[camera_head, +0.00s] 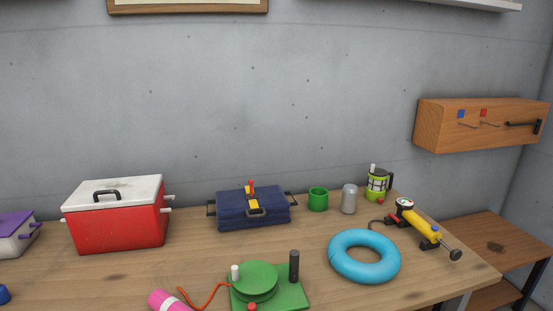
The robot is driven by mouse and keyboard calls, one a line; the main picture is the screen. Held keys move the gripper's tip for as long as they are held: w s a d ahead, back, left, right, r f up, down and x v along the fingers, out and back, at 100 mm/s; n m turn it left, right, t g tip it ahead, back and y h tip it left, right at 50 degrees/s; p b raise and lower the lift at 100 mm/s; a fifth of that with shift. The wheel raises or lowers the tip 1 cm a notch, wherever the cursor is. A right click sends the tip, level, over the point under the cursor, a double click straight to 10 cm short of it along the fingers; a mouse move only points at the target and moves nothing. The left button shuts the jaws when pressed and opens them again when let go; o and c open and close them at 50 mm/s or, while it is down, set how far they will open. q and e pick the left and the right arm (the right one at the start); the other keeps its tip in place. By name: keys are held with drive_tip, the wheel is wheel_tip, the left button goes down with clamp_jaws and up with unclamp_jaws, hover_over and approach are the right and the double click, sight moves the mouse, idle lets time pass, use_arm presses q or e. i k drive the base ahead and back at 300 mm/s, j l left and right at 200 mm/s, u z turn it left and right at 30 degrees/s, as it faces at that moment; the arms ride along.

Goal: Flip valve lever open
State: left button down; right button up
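No part is plainly marked as the valve lever, and I cannot tell which one it is. A yellow hand pump (428,229) with a round gauge (404,204) and a small red part beside the gauge lies at the right of the bench. A navy case (236,210) at the back middle has an upright red and yellow piece (251,190) on it. A green device (257,280) at the front has a round top, a black upright handle (294,266) and a white peg. Neither of my grippers is in view.
The wooden bench (205,262) also holds a red cooler (115,222), a blue ring (335,265), a green cup (318,199), a grey can (349,199), a lantern (377,186) and a pink roll (165,300). A wooden wall box (440,128) hangs at right.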

sight(391, 215)
drive_tip(key=u, duration=0.45)
drive_tip(key=l+u, duration=0.8)
drive_tip(key=l, duration=0.2)
drive_tip(key=k+l, duration=0.1)
drive_tip(key=l, duration=0.4)
drive_tip(key=k+l+u, duration=0.1)
drive_tip(key=l, duration=0.45)
drive_tip(key=k+l, duration=0.1)
drive_tip(key=l, duration=0.4)
drive_tip(key=u, duration=0.05)
